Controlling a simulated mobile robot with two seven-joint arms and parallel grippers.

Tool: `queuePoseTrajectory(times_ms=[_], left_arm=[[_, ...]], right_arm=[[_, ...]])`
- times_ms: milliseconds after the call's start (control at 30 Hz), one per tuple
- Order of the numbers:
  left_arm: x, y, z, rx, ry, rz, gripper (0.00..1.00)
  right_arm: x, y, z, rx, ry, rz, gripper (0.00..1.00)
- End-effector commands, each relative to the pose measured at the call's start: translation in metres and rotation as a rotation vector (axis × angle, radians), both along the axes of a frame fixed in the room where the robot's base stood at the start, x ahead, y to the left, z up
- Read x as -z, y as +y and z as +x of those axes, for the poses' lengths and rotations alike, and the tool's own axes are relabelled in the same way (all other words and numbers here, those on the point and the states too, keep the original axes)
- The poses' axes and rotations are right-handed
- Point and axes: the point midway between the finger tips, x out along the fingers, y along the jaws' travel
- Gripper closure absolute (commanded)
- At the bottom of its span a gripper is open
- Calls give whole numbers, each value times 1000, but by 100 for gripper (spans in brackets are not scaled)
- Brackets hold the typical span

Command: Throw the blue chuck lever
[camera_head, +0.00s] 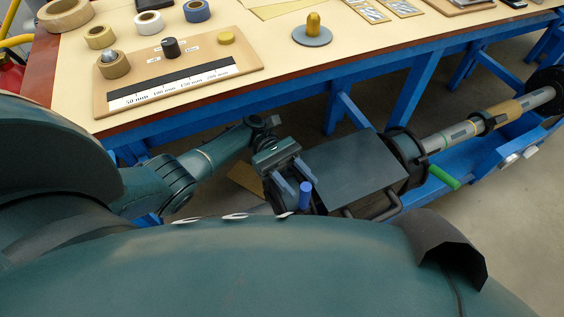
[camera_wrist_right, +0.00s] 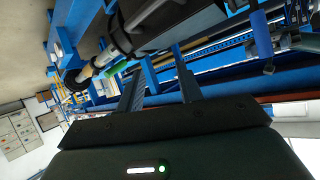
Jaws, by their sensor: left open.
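The blue chuck lever (camera_head: 305,195) is a short blue handle standing at the near left end of the dark winder housing (camera_head: 350,168). In the head view my left gripper (camera_head: 301,188) is open, with its fingertips close to the lever on either side; I cannot tell whether they touch it. A blue handle that looks like the lever (camera_wrist_right: 262,35) shows at the upper right of the right wrist view. My right gripper (camera_wrist_right: 157,62) shows there with its two fingers apart and nothing between them. It is not seen in the head view.
A green-handled lever (camera_head: 444,177) sits at the housing's far end, where a long shaft (camera_head: 470,128) runs right. A workbench (camera_head: 270,85) with tape rolls, a ruler board (camera_head: 180,85) and a brass-knobbed disc (camera_head: 312,33) stands behind. Blue frame legs lie beneath it.

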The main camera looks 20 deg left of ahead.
Motion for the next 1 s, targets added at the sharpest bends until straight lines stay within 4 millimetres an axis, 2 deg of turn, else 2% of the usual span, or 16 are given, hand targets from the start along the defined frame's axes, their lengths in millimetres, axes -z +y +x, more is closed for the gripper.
queuePoseTrajectory(times_ms=[33, 167, 500, 700, 1000], left_arm=[[6, 9, 5, 2, -4, 6, 58], [10, 30, 17, 0, -4, 7, 58], [13, 75, 41, 0, -4, 5, 58], [10, 88, 49, 0, -3, 3, 58], [6, 92, 51, -1, 1, 0, 58]], right_arm=[[9, 1, 1, 2, -2, 10, 64], [20, 2, 3, 9, -8, 39, 64], [12, -17, -9, 50, -166, 35, 64], [13, -19, -10, 41, -209, 12, 64], [11, -20, -10, 38, -228, 2, 64]])
